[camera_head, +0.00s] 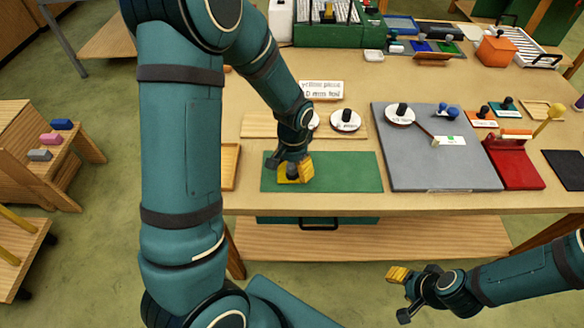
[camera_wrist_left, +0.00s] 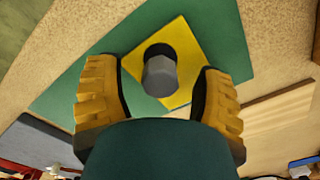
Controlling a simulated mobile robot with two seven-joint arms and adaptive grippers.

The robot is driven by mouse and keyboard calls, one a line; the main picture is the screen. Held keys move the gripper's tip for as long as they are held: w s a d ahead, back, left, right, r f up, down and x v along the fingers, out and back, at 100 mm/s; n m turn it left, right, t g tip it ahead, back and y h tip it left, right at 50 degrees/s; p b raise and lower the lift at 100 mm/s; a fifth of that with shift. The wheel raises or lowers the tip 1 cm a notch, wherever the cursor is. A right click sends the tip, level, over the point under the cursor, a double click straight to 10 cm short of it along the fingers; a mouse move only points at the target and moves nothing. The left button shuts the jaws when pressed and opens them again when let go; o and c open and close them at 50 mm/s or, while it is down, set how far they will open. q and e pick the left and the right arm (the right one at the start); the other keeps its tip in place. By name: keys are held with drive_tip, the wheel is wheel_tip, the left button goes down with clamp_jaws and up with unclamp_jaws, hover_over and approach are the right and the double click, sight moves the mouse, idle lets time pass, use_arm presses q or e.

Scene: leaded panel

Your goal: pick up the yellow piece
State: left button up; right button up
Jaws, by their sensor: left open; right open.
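The yellow piece (camera_head: 284,179) lies flat on the green mat (camera_head: 345,172) near the table's front edge. In the left wrist view the yellow piece (camera_wrist_left: 182,91) is a flat square with a dark grey knob (camera_wrist_left: 159,72) standing on it. My left gripper (camera_head: 300,172) is over the piece, mostly covering it in the head view. In the wrist view its yellow-padded fingers (camera_wrist_left: 160,95) are open on either side of the knob, with gaps to it. My right gripper (camera_head: 400,290) is open and empty, off the table's front at the lower right.
A grey board (camera_head: 435,165) with knobbed pieces lies right of the mat, beside a red stand (camera_head: 515,165). A wooden board (camera_head: 262,125) lies behind the mat, and a wooden tray (camera_head: 230,165) is at its left. The mat's right part is bare.

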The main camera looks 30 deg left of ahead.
use_arm(q)
drive_tip(key=shift+f, duration=0.25)
clamp_jaws()
wheel_tip(320, 180, up, 10)
drive_tip(key=shift+r+p, duration=0.1)
drive_tip(key=shift+p, duration=0.65)
drive_tip(key=c, duration=0.9)
unclamp_jaws()
clamp_jaws()
